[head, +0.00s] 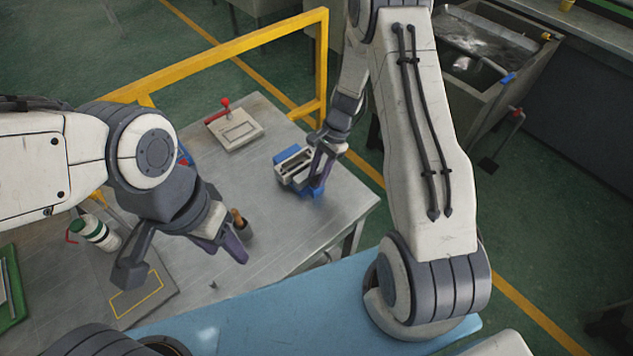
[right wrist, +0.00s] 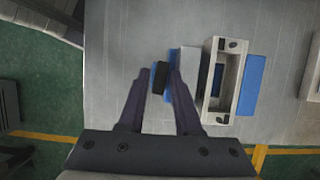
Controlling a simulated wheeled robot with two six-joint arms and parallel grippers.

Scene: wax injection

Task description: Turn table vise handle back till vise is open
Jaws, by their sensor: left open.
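The blue table vise (head: 280,157) stands near the right edge of the metal table, with a pale, hollow rectangular frame (head: 293,165) between its sides. In the right wrist view, the vise's blue side (right wrist: 251,85) is right of the frame (right wrist: 208,95), and a grey block is left of it. My right gripper (head: 318,172) is at the vise's near end. In the right wrist view, its fingers (right wrist: 159,82) stand apart on either side of a black handle (right wrist: 159,76), with narrow gaps visible. My left gripper (head: 185,262) is open and empty above the table's front left.
A flat pale plate with a red knob (head: 236,130) lies at the back of the table. A white bottle with a green cap (head: 98,235) and a wooden-handled tool (head: 239,220) are near my left arm. A yellow rail (head: 235,48) runs behind. The middle of the table is clear.

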